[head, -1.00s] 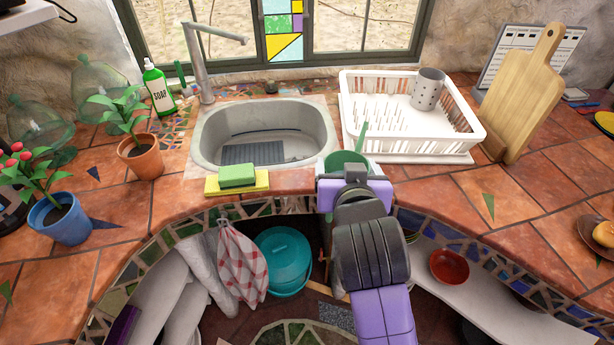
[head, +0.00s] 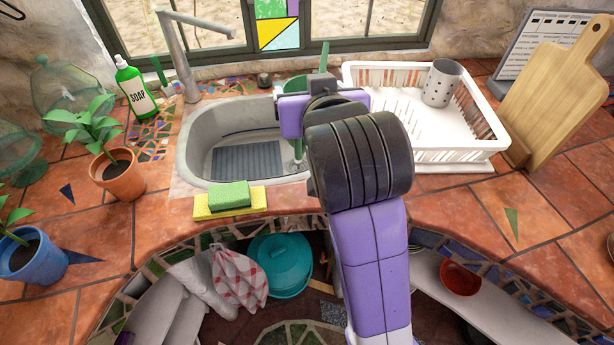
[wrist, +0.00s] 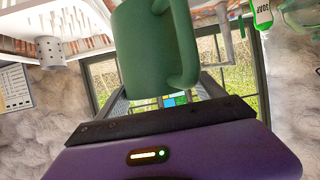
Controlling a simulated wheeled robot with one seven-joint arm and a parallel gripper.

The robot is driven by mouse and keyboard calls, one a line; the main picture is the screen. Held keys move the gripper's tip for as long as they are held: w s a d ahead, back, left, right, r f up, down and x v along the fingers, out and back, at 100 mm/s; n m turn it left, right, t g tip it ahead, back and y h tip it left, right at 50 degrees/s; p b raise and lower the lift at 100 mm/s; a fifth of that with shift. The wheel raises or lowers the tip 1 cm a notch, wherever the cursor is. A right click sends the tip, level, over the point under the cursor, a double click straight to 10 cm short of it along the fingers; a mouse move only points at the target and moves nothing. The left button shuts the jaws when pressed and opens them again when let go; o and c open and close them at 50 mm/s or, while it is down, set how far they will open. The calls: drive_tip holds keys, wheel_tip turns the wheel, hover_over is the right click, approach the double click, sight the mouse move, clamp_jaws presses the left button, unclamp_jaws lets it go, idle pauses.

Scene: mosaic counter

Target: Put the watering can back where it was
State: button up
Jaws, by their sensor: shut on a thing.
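The green watering can (wrist: 150,50) fills the upper middle of the wrist view, with its handle on the right side. In the head view only parts of the can (head: 294,83) show behind my gripper, with a thin green piece sticking up. My gripper (wrist: 165,95) is shut on the can. In the head view my gripper (head: 308,108) appears over the right side of the sink (head: 190,150), and its fingertips are hidden by my wrist. The can is held up; its height above the sink or counter cannot be told.
A white dish rack (head: 430,157) with a grey utensil cup (head: 441,83) stands close on the right. The faucet (head: 180,60) and soap bottle (head: 136,88) are to the left. A sponge (head: 230,195) lies at the sink's front edge. Potted plants (head: 118,180) stand further left.

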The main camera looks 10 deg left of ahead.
wheel_tip(320, 180, down, 20)
drive_tip(key=shift+r+p, duration=0.2)
drive_tip(key=shift+p, duration=0.3)
drive_tip(key=o, duration=2.1)
drive_tip(key=shift+f, duration=0.15)
drive_tip(key=shift+c, duration=0.2)
drive_tip(key=b+v, duration=0.1)
drive_tip(key=v, duration=1.1)
drive_tip(key=shift+d, duration=0.1)
